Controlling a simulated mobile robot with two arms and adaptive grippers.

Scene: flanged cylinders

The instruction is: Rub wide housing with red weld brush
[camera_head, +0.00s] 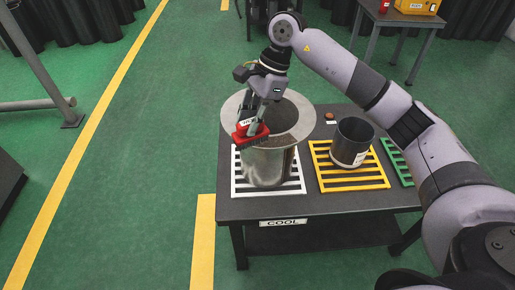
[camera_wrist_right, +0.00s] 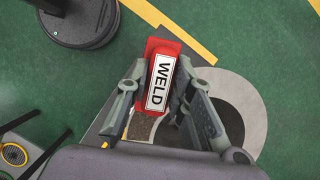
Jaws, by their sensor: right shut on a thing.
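The wide housing (camera_head: 268,162) is a silver flanged cylinder standing upright on the white slatted rack at the table's left. Its broad grey flange is at the top around a dark opening, and the flange also shows in the right wrist view (camera_wrist_right: 253,97). My right gripper (camera_head: 256,122) is shut on the red weld brush (camera_head: 250,134), over the left front part of the flange. In the right wrist view the brush (camera_wrist_right: 160,84) shows a white WELD label between the fingers. I cannot tell whether its underside touches the flange. My left gripper is not in view.
A dark narrower cylinder (camera_head: 351,142) stands on the yellow rack (camera_head: 350,180) to the right. A green rack (camera_head: 398,160) is partly behind my right arm. The dark table (camera_head: 312,205) bears a COOL label at its front edge. Open green floor lies to the left.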

